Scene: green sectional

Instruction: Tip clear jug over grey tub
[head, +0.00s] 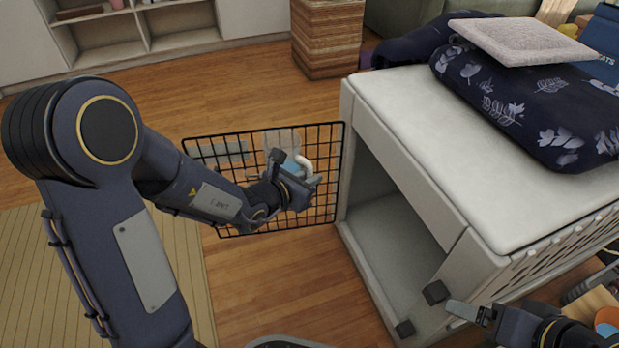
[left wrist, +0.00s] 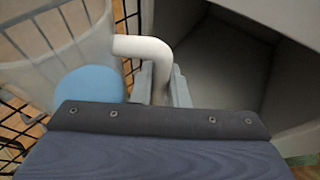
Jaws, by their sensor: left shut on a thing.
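The clear jug (head: 281,141) shows near the black wire door in the head view, partly hidden by my left gripper. My left gripper (head: 304,182) is shut on its white handle (head: 305,162). In the left wrist view the handle (left wrist: 145,47) runs down between the fingers, and the clear wall (left wrist: 60,45) is at left. Something blue (left wrist: 88,86) shows low in the jug. A flat blue-grey thing (head: 228,152), perhaps the grey tub, shows through the wires left of the jug. My right gripper (head: 470,311) is beside the crate's front edge, its opening unclear.
The wire door (head: 232,227) stands open from a white pet crate (head: 362,230), close around my left gripper. Cushions (head: 545,105) lie on the crate top. Wood floor is free behind the door.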

